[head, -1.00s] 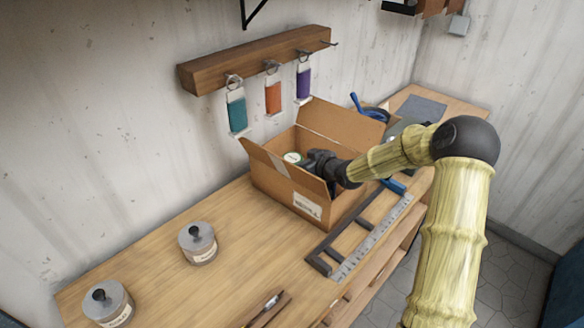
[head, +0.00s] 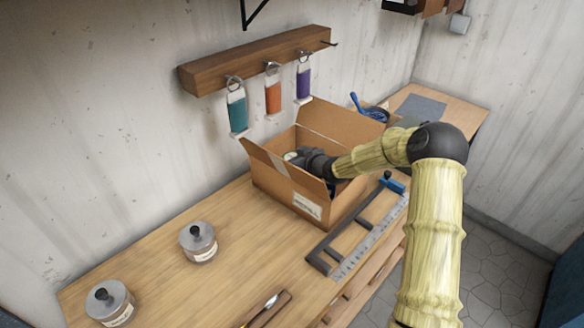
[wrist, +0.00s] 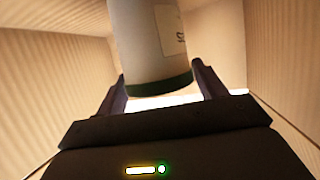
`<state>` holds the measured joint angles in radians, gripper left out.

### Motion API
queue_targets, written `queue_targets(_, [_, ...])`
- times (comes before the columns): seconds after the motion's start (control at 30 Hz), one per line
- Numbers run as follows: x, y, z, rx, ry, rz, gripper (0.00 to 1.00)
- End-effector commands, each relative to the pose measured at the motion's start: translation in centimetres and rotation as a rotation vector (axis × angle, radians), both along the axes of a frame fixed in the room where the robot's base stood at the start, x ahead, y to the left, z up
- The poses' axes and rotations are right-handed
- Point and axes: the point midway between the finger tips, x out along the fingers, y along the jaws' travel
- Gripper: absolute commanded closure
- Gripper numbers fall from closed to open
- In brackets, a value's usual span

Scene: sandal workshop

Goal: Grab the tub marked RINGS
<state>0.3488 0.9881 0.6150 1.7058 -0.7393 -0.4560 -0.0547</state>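A white tub with a dark green band (wrist: 152,50) stands inside the open cardboard box (head: 284,190). Its label is turned partly away, and only a fragment of lettering shows, too little to read. In the head view only a small pale piece of it shows beside my gripper (head: 300,157), which reaches down into the box. In the wrist view my gripper (wrist: 160,82) is open, with one finger on each side of the tub's near end. A small gap seems to show at the right finger; contact at the left is unclear.
The box's walls and raised flaps stand close around my gripper. A metal frame with a ruler (head: 355,235) lies in front of the box. Two lidded tins (head: 199,243) (head: 111,303) stand on the bench at left. Colored tags hang from a wooden rail (head: 258,62) above.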

Motion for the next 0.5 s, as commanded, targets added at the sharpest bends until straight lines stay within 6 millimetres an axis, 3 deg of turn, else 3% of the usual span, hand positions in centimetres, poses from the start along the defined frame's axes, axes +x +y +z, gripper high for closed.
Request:
queue_targets(0.03, [-0.01,0.0,0.01,0.0,0.0,0.0,0.4])
queue_targets(0.17, [-0.01,-0.01,0.0,0.0,0.0,0.0,0.65])
queue_targets(0.2, [0.02,0.02,0.09,0.0,-0.002,0.0,0.67])
queue_targets(0.5, [0.05,0.01,0.6,0.001,-0.003,0.0,0.67])
